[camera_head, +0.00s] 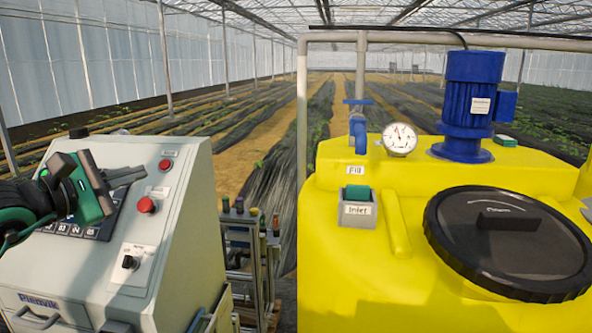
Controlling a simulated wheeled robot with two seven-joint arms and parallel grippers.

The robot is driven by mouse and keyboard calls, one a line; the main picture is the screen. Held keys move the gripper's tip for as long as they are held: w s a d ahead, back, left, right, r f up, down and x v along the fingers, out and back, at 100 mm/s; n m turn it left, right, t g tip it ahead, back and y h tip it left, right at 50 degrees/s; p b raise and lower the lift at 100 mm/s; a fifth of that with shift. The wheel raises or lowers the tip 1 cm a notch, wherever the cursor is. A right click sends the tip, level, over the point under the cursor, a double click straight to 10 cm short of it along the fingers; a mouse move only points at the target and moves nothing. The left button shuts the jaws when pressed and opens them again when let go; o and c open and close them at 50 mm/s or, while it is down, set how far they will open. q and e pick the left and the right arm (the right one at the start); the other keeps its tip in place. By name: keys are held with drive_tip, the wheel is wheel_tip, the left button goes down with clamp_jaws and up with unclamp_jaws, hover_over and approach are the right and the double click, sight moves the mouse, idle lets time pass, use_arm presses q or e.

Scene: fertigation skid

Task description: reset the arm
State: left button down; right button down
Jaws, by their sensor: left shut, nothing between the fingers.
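My left gripper (138,175) comes in from the left, green and black with grey fingers. It is shut and empty. It is in front of the grey control cabinet (185,225), over its sloped panel, and hides part of the panel and its keypad (88,231). I cannot tell whether the fingers touch the panel. A large red button (146,205) sits just below and right of the fingertips, with a smaller red button (165,165) above it. My right gripper is not in view.
A small rack (250,235) with several coloured items stands between cabinet and tank.

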use_arm(q)
drive_tip(key=s+d+f+n+h, duration=0.5)
drive_tip(key=d+n+h, duration=0.3)
drive_tip(key=d+h, duration=0.15)
drive_tip(key=s+a+f+m+y, duration=0.1)
drive_tip(key=a+f+m+y, duration=0.3)
drive_tip(key=f+m+y, duration=0.65)
drive_tip(key=s+a+f+m+t+y, duration=0.1)
drive_tip(key=a+f+m+y, duration=0.5)
drive_tip(key=m, duration=0.7)
drive_tip(key=s+a+f+m+y, duration=0.1)
drive_tip(key=a+f+m+y, duration=0.1)
drive_tip(key=f+m+y, duration=0.65)
drive_tip(key=s+d+f+n+g+h, duration=0.1)
drive_tip(key=s+d+f+g+h, duration=0.2)
drive_tip(key=s+f, duration=0.4)
drive_tip(key=s+d+f+n+g+h, duration=0.1)
drive_tip(key=s+d+f+g+h, duration=0.1)
drive_tip(key=s+f+g, duration=0.45)
drive_tip(key=s+d+f+n+g+h, duration=0.1)
drive_tip(key=s+d+f+g+h, duration=0.15)
drive_tip(key=s+f, duration=0.65)
wheel_tip(320, 180, down, 32)
drive_tip(key=s+g, duration=0.1)
drive_tip(key=g, duration=0.1)
drive_tip(key=s+a+f+g, duration=0.1)
drive_tip(key=s+a+f, duration=0.1)
drive_tip(key=s+f, duration=1.6)
drive_tip(key=shift+s+a+f+y, duration=0.3)
drive_tip(key=shift+s+a+f, duration=0.05)
